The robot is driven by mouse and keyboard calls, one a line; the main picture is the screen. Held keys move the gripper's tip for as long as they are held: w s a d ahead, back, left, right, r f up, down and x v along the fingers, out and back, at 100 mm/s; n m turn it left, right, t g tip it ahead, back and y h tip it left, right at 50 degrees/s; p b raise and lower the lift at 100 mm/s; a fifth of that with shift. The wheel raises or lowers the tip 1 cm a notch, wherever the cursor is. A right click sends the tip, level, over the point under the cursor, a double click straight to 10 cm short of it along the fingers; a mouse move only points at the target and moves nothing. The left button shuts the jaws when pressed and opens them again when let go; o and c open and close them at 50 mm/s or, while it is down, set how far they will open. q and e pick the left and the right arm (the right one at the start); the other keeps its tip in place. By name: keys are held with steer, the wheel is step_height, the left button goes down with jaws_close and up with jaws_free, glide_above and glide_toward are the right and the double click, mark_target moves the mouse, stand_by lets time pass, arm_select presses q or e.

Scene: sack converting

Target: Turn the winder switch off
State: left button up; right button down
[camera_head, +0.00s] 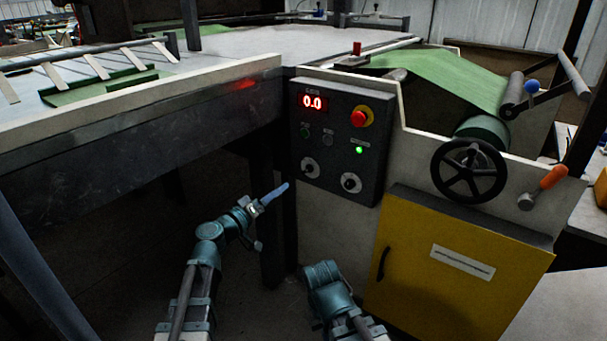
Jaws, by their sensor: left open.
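A dark control box (342,130) stands at the centre on the machine's front. It has two rotary switches low on its face, a left one (308,168) and a right one (350,183). The labels are too small to read, so I cannot tell which is the winder switch. A green lamp (359,150) is lit above the right switch. My left gripper (274,195) is open, left of and slightly below the left switch, apart from the box. My right arm shows at the bottom, but its gripper does not show.
A red stop button (360,117) sits on the box's upper right. A table (150,125) edge lies at the left. A yellow cabinet (425,290), a black handwheel (467,171) and an orange-handled lever (545,185) are at the right. Open space lies before the box.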

mark_target(305, 172)
arm_select(q)
steer(key=x, duration=1.3)
steer(key=shift+w+d, duration=0.3)
jaws_close()
